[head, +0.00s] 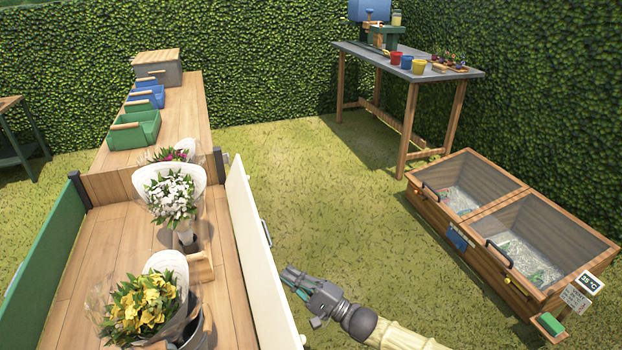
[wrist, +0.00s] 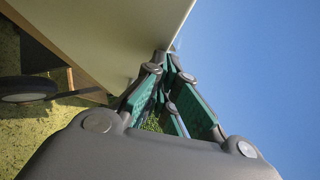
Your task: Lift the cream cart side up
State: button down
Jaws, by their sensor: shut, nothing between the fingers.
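The cream cart side (head: 250,250) runs along the right of the wooden cart bed (head: 95,270) in the head view. It stands up from the bed's edge; its exact tilt is hard to tell. A dark handle (head: 266,232) shows on its outer face. My gripper (head: 287,274) is just outside this side, over the grass, shut and empty. In the wrist view the fingertips (wrist: 168,62) are close to the edge of a large cream panel (wrist: 110,30); I cannot tell whether they touch it.
Bouquets with white flowers (head: 172,197) and yellow flowers (head: 145,310) stand in the cart. The green cart side (head: 45,260) is at the left. A wooden cold frame (head: 500,235) stands on the right and a workbench (head: 410,68) at the back. Open grass (head: 330,190) lies between.

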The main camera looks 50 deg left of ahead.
aim_at(275, 275)
jog(key=s+r+n+p, duration=0.1)
jog(key=s+a+r+n+h+p, duration=0.1)
jog(key=s+r+n+h, duration=0.1)
jog(key=s, duration=0.1)
jog(key=shift+a+r+p, duration=0.15)
jog(key=shift+a+p, duration=0.15)
jog(key=shift+p, duration=0.1)
jog(key=shift+s+a+r+n+h+p, duration=0.15)
jog(key=shift+s+a+n+h+p, duration=0.15)
jog(key=shift+s+n+h+p, duration=0.25)
jog(key=shift+s+a+r+n+h+p, duration=0.15)
jog(key=shift+s+a+n+h+p, duration=0.1)
jog(key=shift+s+h, duration=0.35)
jog(key=shift+s, duration=0.2)
jog(key=w+a+b+v, duration=0.1)
jog(key=w+v, duration=0.1)
jog(key=v, duration=1.1)
jog(key=shift+w+f, duration=0.3)
jog(key=shift+w, duration=0.05)
jog(key=shift+s, duration=0.1)
